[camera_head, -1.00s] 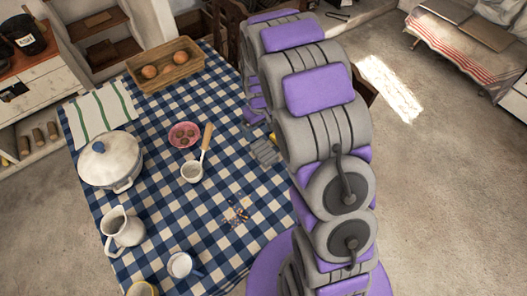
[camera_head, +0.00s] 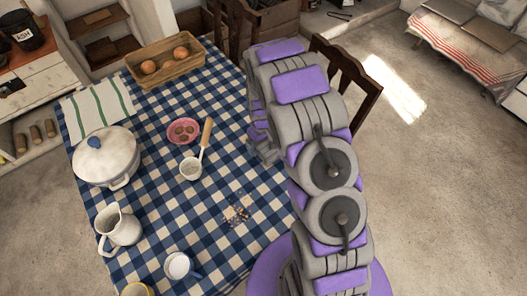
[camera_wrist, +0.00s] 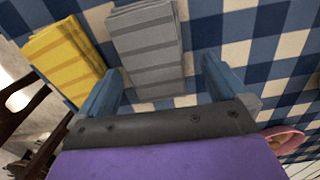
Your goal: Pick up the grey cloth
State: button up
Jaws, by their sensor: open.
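The folded grey cloth (camera_wrist: 146,42) with darker grey stripes lies on the blue-and-white checked tablecloth in the wrist view. My gripper (camera_wrist: 161,70) is open. Its two blue fingers show on either side of the cloth's near end, with nothing held between them. I cannot tell how high the fingertips are above the table. In the head view my arm covers the place where the cloth lies, and I cannot make it out there.
A folded yellow cloth (camera_wrist: 58,55) lies close left of the grey one. A pink dish (camera_head: 183,131), ladle (camera_head: 192,168), lidded pot (camera_head: 105,160), jug (camera_head: 119,228) and wooden tray (camera_head: 165,65) stand on the table. A dark chair (camera_head: 352,78) is behind my arm.

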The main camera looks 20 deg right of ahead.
aim_at(264, 147)
jog(key=shift+d+f, duration=0.2)
jog(key=shift+f, duration=0.3)
jog(key=shift+d, duration=0.3)
jog(key=shift+a, duration=0.45)
jog(key=c, duration=0.7)
jog(key=shift+d, duration=0.3)
jog(key=c, duration=0.4)
jog(key=shift+r, duration=0.1)
jog(key=shift+a+r, duration=0.1)
jog(key=shift+r, duration=0.4)
jog(key=r, duration=0.1)
jog(key=r+p, duration=0.1)
jog(key=shift+s+a+r, duration=0.1)
jog(key=shift+s+r, duration=0.1)
jog(key=shift+r, duration=0.2)
jog(key=s+p, duration=0.1)
jog(key=s, duration=0.8)
jog(key=s+a+r+p, duration=0.1)
jog(key=s, duration=0.3)
jog(key=shift+s+a+p, duration=0.1)
jog(key=shift+s+p, duration=0.2)
jog(key=shift+p, duration=0.05)
jog(key=shift+s, duration=1)
